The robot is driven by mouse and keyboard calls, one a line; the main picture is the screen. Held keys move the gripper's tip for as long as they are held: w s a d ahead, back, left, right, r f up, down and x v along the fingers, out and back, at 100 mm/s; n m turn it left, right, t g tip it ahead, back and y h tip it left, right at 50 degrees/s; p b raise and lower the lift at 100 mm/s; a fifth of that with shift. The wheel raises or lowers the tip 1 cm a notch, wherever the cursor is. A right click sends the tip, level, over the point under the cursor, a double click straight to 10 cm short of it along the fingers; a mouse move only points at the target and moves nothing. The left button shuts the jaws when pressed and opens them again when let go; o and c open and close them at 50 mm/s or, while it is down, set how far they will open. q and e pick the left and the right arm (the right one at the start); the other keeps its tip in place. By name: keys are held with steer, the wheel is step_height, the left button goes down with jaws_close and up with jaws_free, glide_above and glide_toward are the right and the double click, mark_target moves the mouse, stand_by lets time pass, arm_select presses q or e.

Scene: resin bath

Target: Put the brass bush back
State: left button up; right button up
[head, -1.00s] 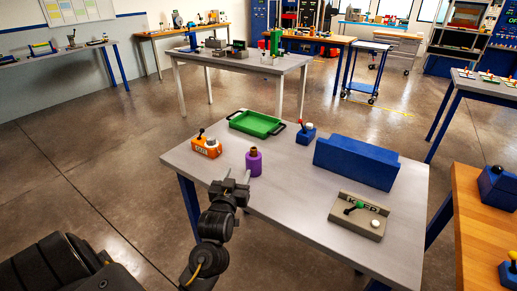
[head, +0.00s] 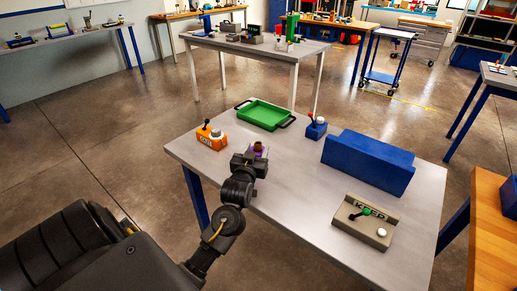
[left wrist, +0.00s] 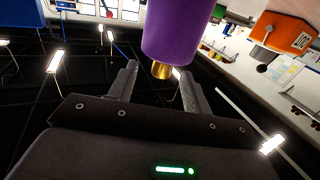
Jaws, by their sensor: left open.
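The brass bush (head: 258,146) stands on top of a purple cylinder (head: 264,152) on the grey table. My left gripper hides most of the cylinder in the head view. In the left wrist view, which looks upside down, the brass bush (left wrist: 161,70) sticks out of the end of the purple cylinder (left wrist: 185,30). My left gripper (head: 252,158) is open, and its fingers (left wrist: 156,68) lie to either side of the bush in that picture. Whether they touch it I cannot tell. My right gripper is not in view.
On the grey table (head: 300,195) are an orange box (head: 211,139) with a lever, a green tray (head: 264,115), a small blue box (head: 316,130), a large blue block (head: 367,163) and a grey "KEEP" box (head: 364,224). The table's front middle is clear.

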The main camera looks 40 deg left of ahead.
mark_target(259, 142)
arm_select(q)
steer(key=shift+w+a+r, duration=0.1)
steer(key=shift+w, duration=0.05)
steer(key=p+x, duration=0.1)
steer(key=x, duration=0.3)
steer(key=shift+w+a, duration=0.25)
steer(key=shift+w, duration=0.1)
jaws_close()
step_height(259, 142, up, 10)
stand_by(0.5)
